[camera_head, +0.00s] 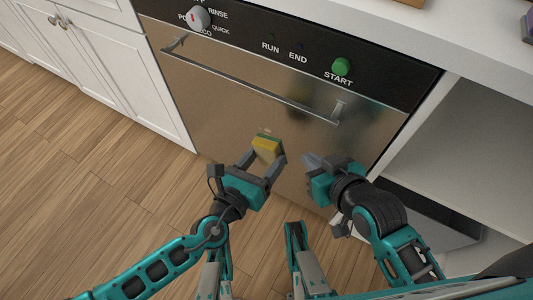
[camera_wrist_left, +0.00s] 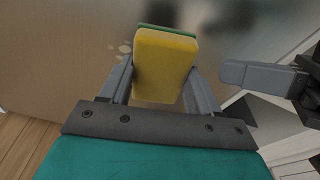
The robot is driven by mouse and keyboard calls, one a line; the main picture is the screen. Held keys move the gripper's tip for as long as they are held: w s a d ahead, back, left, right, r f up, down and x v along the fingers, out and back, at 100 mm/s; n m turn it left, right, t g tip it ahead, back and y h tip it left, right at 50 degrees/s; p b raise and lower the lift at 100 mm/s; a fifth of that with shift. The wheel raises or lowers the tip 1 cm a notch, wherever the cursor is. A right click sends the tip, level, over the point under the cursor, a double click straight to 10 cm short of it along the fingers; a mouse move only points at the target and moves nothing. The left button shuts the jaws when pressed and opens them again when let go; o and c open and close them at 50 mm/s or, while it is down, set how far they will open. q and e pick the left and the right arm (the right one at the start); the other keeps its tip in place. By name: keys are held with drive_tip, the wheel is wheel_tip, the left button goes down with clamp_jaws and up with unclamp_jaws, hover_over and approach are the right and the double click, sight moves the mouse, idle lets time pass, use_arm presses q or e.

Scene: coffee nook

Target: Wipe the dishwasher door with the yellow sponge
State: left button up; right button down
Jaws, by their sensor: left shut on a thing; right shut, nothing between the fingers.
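The yellow sponge (camera_head: 265,146) has a green layer on its far side, towards the door. My left gripper (camera_head: 267,152) is shut on it, with a finger on either side; the sponge (camera_wrist_left: 165,65) also fills the middle of the left wrist view. The dishwasher door (camera_head: 225,105) is shut, brushed steel, with a long bar handle (camera_head: 250,85) near its top. The sponge is in front of the door below the handle; I cannot tell whether they touch. Pale spots (camera_wrist_left: 125,48) show on the door left of the sponge. My right gripper (camera_head: 308,160) is shut and empty, right of the sponge.
The control panel above the door has a grey dial (camera_head: 198,17) and a green start button (camera_head: 341,67). White cabinets (camera_head: 105,70) stand at left, an open white shelf space (camera_head: 470,140) at right. The wooden floor (camera_head: 70,170) at left is clear.

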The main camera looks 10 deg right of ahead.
use_arm(q)
drive_tip(key=shift+f+v, duration=0.2)
drive_tip(key=shift+v, duration=1.25)
drive_tip(key=shift+s, duration=0.1)
